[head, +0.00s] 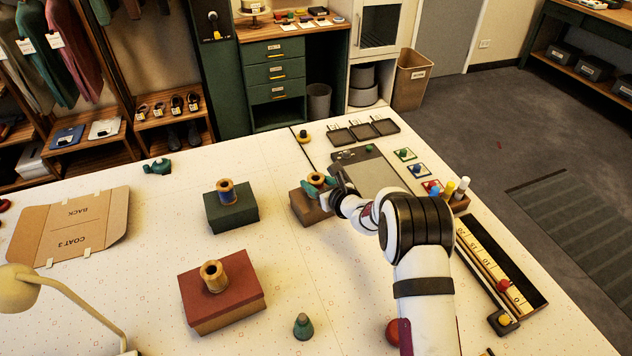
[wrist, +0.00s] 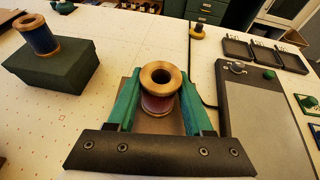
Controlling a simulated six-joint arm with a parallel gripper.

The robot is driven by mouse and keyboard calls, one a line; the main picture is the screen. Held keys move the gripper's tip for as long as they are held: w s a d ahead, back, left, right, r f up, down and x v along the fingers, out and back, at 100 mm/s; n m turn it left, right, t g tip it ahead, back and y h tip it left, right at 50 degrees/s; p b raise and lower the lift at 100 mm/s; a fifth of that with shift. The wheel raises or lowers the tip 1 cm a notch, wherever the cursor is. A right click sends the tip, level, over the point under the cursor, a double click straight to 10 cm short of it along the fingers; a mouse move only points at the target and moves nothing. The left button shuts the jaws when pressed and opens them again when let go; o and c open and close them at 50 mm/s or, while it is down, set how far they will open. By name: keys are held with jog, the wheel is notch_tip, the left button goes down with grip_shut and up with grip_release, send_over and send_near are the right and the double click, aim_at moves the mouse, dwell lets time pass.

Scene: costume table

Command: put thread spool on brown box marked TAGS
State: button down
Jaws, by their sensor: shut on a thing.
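My gripper (head: 322,184) has its green fingers closed around a thread spool (head: 317,178) with wooden ends. In the wrist view, the spool (wrist: 158,104) is upright between the fingers (wrist: 160,100), with dark red thread showing below its wooden top. The brown box (head: 307,207) is directly below the spool. A strip of the box top also shows between the fingers in the wrist view. I cannot tell whether the spool's base touches the box, as the fingers hide it. No TAGS marking is readable from here.
A dark green box (head: 232,212) bears a blue-thread spool (head: 226,190) to the left. A red box (head: 222,300) bears a bare-looking wooden spool (head: 213,276) in front. A grey board (head: 370,168) lies just right of the brown box. Clear table lies between the boxes.

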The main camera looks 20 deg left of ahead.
jog(key=shift+c, duration=1.5)
grip_release()
jog(key=shift+f, duration=0.1)
